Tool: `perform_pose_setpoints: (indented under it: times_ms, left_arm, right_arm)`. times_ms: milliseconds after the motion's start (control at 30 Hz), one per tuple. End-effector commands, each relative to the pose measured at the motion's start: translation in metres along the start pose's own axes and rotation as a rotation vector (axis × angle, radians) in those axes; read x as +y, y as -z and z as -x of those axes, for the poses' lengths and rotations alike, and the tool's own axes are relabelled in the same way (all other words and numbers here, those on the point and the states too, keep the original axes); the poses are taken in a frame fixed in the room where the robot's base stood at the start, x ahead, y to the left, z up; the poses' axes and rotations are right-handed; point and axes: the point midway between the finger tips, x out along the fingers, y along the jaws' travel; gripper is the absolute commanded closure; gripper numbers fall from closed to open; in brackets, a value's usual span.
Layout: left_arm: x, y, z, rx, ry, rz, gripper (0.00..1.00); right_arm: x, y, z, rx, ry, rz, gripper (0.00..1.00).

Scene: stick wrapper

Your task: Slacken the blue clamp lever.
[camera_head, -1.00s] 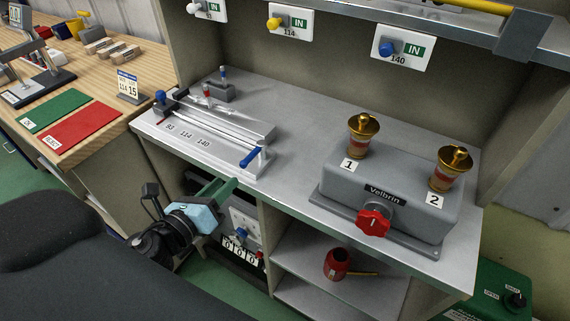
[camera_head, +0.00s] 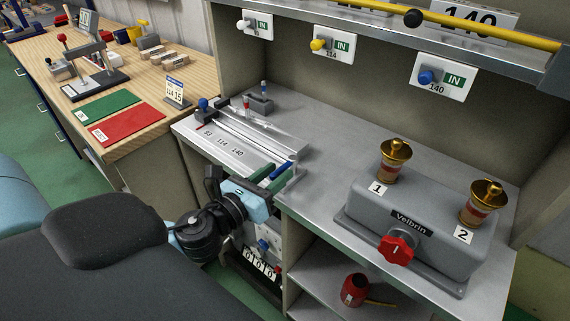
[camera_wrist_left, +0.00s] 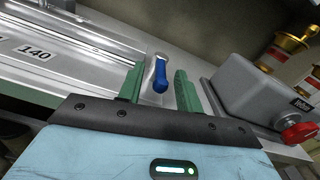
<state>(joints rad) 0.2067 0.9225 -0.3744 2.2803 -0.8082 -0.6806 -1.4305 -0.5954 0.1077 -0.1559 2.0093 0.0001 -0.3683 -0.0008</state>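The blue clamp lever (camera_head: 281,171) sits at the near right end of the silver slide fixture (camera_head: 240,150), which is marked with numbers including 114 and 140. My left gripper (camera_head: 274,176) is at the bench's front edge, with its green fingers open and reaching to the lever. In the left wrist view the blue lever (camera_wrist_left: 160,77) shows between the two spread fingers, with visible gaps on both sides. It stands on a silver pivot. Whether a finger touches it cannot be told. My right gripper is not in view.
A grey Velbrin box (camera_head: 420,225) with a red knob (camera_head: 397,249) and two brass-topped cups stands to the right. Tags hang on the back panel, including a blue-knobbed one (camera_head: 426,77). A red pot (camera_head: 355,290) is on the lower shelf. Bench between fixture and box is clear.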

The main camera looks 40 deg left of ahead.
Motion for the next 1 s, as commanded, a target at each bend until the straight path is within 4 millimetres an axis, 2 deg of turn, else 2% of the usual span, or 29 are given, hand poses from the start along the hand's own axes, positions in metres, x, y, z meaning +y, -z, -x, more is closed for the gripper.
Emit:
perform_pose_setpoints:
  times_ms: [100,300,733,1000]
  left_arm:
    - [-0.001,-0.003,-0.015,-0.005,0.001,0.000,0.65]
    - [0.000,-0.001,-0.033,-0.002,0.000,0.001,0.65]
    - [0.000,0.000,-0.039,0.001,0.001,0.001,0.65]
    - [0.000,0.000,-0.038,0.001,0.001,0.001,1.00]
  right_arm:
    - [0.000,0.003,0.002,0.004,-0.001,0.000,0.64]
    - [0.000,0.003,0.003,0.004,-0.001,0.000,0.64]
    - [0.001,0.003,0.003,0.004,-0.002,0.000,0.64]
    - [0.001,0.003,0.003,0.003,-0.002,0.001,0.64]
